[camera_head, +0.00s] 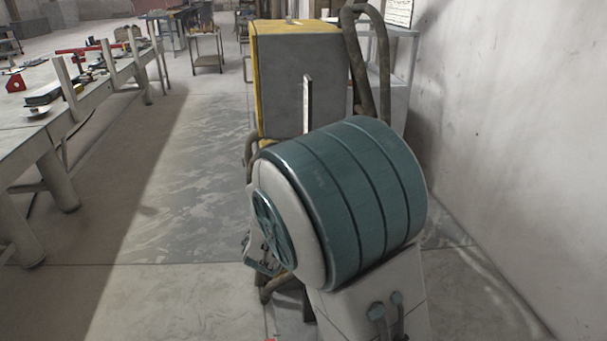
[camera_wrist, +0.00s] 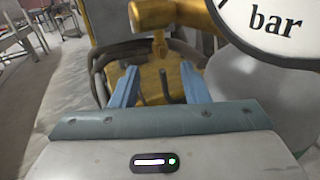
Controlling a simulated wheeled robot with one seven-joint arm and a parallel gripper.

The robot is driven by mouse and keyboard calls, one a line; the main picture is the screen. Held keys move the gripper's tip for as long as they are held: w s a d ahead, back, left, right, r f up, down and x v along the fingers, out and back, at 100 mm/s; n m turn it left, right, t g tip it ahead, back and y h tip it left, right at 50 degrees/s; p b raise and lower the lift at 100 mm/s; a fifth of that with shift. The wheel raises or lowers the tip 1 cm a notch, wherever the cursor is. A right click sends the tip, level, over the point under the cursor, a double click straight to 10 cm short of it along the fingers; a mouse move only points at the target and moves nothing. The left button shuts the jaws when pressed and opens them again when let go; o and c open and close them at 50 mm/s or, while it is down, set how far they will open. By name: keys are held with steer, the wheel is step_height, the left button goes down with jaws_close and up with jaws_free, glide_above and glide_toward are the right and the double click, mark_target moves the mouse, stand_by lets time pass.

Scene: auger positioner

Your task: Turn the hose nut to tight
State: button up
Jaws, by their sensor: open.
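In the wrist view my gripper (camera_wrist: 159,68) is open, its two blue fingers apart with nothing held between them. A brass-yellow fitting (camera_wrist: 158,46) hangs from a yellow pipe (camera_wrist: 165,13) just beyond the fingertips, near the middle. I cannot tell which part is the hose nut. A dark hose (camera_wrist: 103,62) curves behind the left finger. A white gauge marked "bar" (camera_wrist: 275,22) is at the upper right. In the head view the yellow and grey machine (camera_head: 285,85) stands behind my arm, which hides its lower part and most of the gripper.
A thick brown hose (camera_head: 383,65) loops at the machine's right. A long workbench (camera_head: 40,112) with tools is on the left. A grey stand (camera_head: 402,75) stands behind the machine. A pale wall (camera_head: 520,130) closes the right side. Floor (camera_head: 180,190) is clear between bench and machine.

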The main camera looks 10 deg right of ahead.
steer(key=v, duration=0.4)
steer(key=shift+s, duration=0.1)
steer(key=c, duration=0.4)
steer(key=shift+w+r+m, duration=0.15)
steer(key=shift+w+m, duration=0.15)
jaws_close()
steer(key=w+a+m+g+h+p, duration=0.2)
steer(key=w+a+m+g+h, duration=0.3)
steer(key=m, duration=0.7)
steer(key=w+a+m+g+h+p, duration=0.1)
steer(key=a+m+g+h+p, duration=0.15)
steer(key=a+m, duration=0.7)
steer(key=w+d+m, duration=0.3)
steer(key=d, duration=1.3)
steer(key=shift+w, duration=0.15)
